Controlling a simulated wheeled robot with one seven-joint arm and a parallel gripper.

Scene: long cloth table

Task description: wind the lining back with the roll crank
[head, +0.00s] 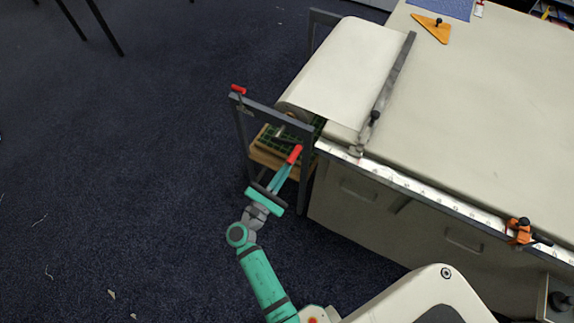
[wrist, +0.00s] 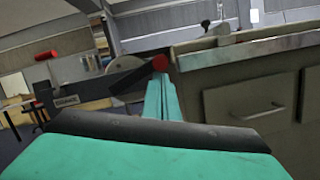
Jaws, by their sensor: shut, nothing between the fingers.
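The lining (head: 350,65) is a white sheet lying over the left end of the table, running down to a roll (head: 292,112) in a dark frame at the table's end. A red grip (head: 295,154), which looks like the crank's handle, is at the near side of this frame. It also shows in the wrist view (wrist: 160,63), with a dark arm beside it. My gripper (head: 287,167) is shut and empty, its teal fingertips right at the red grip. I cannot tell whether they touch it. The crank's pivot is not clear.
Another red handle (head: 238,89) sticks out at the frame's far left corner. A dark bar (head: 388,82) lies across the lining's edge. An orange clamp (head: 519,231) sits on the table's near edge, and an orange triangle (head: 433,27) lies farther back.

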